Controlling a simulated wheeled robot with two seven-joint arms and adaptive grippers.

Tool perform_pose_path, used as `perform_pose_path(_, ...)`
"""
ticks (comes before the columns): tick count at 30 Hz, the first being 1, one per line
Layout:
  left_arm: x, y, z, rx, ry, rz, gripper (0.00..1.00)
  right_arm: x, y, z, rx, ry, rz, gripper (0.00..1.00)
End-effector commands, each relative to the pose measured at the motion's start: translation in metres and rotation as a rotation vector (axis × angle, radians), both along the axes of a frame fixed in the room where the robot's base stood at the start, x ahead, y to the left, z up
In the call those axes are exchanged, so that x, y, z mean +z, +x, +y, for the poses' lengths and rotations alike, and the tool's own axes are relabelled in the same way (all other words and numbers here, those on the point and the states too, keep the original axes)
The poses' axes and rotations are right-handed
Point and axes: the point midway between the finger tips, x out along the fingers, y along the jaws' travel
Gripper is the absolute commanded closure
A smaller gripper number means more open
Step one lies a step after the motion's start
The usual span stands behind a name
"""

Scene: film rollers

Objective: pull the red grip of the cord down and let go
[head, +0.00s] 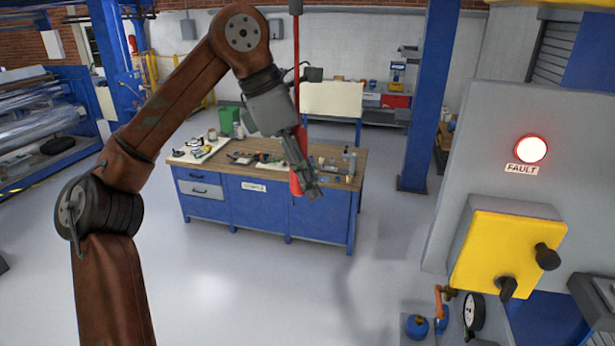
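A thin red cord (296,50) hangs from the top of the head view and runs down behind my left gripper. Its red grip (295,184) shows at the left edge of the gripper's fingers, in front of the workbench in the picture. My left gripper (304,172) points down and overlaps the grip. I cannot tell whether the fingers are closed on it or only beside it. My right gripper is not in view.
A blue workbench (262,210) with a wooden top and small items stands behind. At right, a grey panel carries a lit red fault lamp (531,149) and a yellow box (507,255) with black knobs. A blue column (428,110) stands between. Open floor lies in front.

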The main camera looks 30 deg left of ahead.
Motion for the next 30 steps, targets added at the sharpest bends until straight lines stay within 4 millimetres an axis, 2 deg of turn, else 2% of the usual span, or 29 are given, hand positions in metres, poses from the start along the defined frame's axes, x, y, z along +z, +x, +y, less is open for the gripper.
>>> perform_pose_path(1,0.0,0.0,0.0,0.0,0.0,0.0,0.72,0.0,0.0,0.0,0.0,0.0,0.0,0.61)
perform_pose_path(14,0.0,0.0,0.0,0.0,0.0,0.0,1.0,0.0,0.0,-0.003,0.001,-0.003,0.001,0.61)
perform_pose_path(26,-0.001,0.0,0.0,0.0,0.0,0.0,1.0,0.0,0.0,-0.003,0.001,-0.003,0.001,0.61)
perform_pose_path(30,-0.012,0.0,0.0,-0.001,0.0,0.002,1.0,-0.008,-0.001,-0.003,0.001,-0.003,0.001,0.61)
